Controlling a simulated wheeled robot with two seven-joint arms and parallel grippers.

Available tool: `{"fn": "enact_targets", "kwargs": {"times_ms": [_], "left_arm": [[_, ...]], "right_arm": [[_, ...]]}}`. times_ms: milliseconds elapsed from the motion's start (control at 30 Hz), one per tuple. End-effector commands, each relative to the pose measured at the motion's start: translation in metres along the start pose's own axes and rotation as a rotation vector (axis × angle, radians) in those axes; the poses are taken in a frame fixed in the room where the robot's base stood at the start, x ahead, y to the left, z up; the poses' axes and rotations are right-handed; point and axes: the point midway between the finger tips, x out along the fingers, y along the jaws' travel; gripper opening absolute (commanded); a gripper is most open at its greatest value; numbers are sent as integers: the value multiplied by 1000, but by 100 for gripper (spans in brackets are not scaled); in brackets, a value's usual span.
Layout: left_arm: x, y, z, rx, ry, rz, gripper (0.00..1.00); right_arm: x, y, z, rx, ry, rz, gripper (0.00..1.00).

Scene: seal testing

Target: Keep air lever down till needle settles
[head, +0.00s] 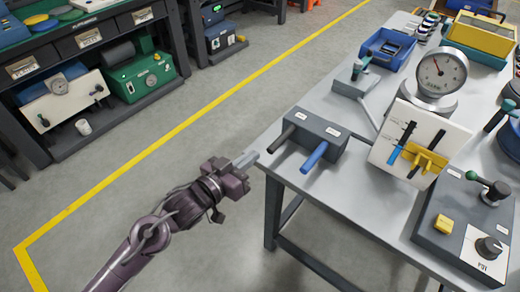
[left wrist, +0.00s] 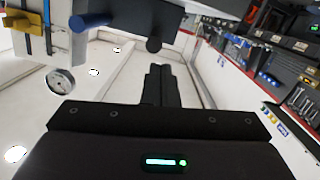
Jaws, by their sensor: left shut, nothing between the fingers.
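My left gripper (head: 250,158) is shut and empty, just off the table edge by the black lever's tip. In the left wrist view, its fingers (left wrist: 157,84) are close to the black lever's end (left wrist: 153,44); contact cannot be told. My right gripper is out of view.
The white panel (head: 388,153) with a yellow bracket stands right of the lever box. A grey control box (head: 450,228) with a green-knobbed lever lies at the front right. A blue tray (head: 377,57) sits farther back. The floor left of the table is clear.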

Motion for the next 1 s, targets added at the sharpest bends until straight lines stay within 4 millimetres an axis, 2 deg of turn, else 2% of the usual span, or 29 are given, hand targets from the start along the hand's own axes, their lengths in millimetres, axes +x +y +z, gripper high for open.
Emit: {"fn": "enact_targets", "kwargs": {"times_ms": [33,100,333,500,1000], "left_arm": [[-12,0,5,2,-3,0,0],[-25,-1,6,2,-1,0,0],[-51,-2,10,1,4,0,0],[-56,-2,9,2,7,1,0],[-56,-3,9,2,8,0,0]], "right_arm": [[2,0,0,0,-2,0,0],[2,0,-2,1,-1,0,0],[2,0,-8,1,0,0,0],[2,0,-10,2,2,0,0],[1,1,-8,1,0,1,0]]}}
